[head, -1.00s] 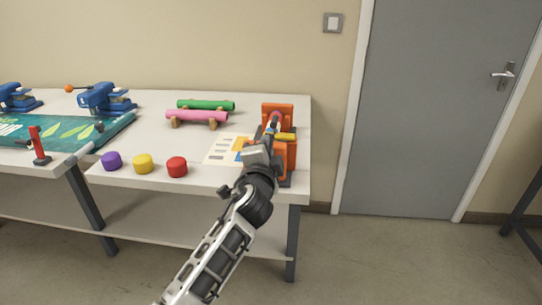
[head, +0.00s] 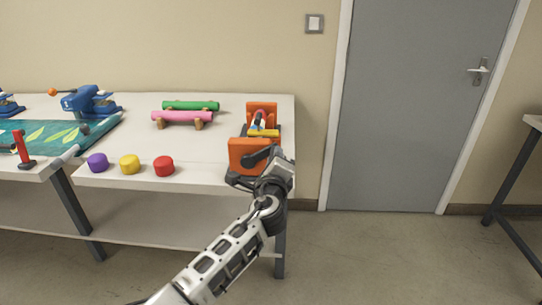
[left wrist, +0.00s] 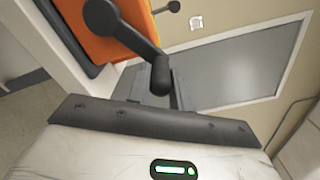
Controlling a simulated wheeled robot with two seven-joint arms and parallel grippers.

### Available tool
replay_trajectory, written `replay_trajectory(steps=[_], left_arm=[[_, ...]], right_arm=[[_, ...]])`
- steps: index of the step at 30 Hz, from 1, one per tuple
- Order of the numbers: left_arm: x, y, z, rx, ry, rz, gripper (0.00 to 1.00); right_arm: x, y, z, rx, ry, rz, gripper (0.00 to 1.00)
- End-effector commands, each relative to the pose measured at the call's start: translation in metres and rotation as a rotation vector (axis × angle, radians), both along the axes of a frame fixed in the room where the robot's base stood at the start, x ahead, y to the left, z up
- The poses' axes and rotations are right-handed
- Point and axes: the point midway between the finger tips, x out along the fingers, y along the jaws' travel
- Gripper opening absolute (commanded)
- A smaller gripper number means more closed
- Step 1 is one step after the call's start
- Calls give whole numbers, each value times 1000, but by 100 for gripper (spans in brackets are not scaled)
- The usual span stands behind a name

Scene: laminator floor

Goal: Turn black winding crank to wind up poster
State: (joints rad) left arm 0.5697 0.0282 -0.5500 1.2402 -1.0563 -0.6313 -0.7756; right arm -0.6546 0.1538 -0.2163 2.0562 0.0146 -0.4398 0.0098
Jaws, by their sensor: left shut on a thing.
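The orange winder (head: 250,152) stands at the right end of the white table, with two orange end blocks. Its black winding crank (head: 258,157) is on the front block and shows large in the left wrist view (left wrist: 128,38). My left gripper (head: 275,170) is in front of the winder, shut on the crank's handle (left wrist: 160,76). Its fingers are partly hidden by the wrist housing. Between the blocks are a yellow bar (head: 265,133) and a small white, red and blue piece (head: 258,120), perhaps the rolled poster. No flat poster sheet shows beside the winder. My right gripper is out of view.
Purple (head: 97,162), yellow (head: 130,164) and red (head: 163,166) round caps line the table's front edge. Pink (head: 183,117) and green (head: 190,105) rolls lie behind. A grey door (head: 405,110) is at right.

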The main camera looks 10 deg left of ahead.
Motion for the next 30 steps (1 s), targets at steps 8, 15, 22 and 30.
replay_trajectory(steps=[8, 15, 22, 30], left_arm=[[1, -3, -3, 63, 4, 1, 0], [1, -3, -4, 73, 5, 1, 0], [1, -3, -5, 73, 5, 0, 30], [0, -3, -5, 70, 7, 1, 43]], right_arm=[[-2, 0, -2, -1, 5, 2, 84], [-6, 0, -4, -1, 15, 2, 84], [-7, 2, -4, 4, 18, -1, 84], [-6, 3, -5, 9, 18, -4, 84]])
